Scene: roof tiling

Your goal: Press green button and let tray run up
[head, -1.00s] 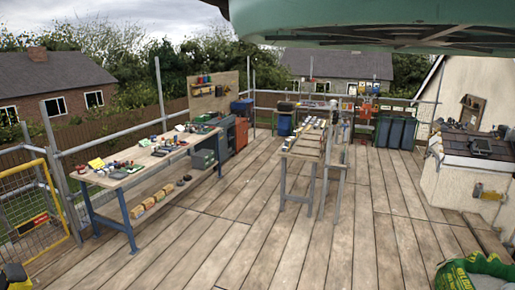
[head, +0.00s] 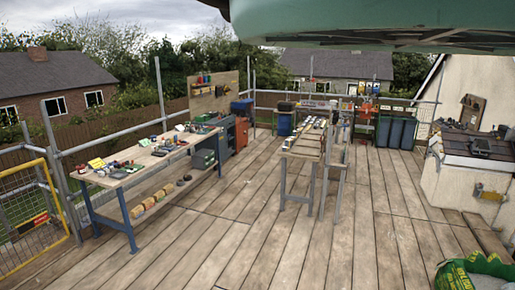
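My gripper is not in view. I cannot pick out a green button or a tray for certain at this distance. A small yellow device (head: 487,193) is fixed to the pale wall below the tiled roof section at the right; any buttons on it are too small to tell. A long narrow stand (head: 287,149) in the middle carries rows of small items, and I cannot tell whether a tray is among them.
A workbench (head: 124,182) with tools and parts stands at the left. A yellow mesh gate (head: 33,207) is at the left edge. Dark bins (head: 396,132) stand at the back. A green bag (head: 475,274) lies front right. The plank floor (head: 250,235) between is clear.

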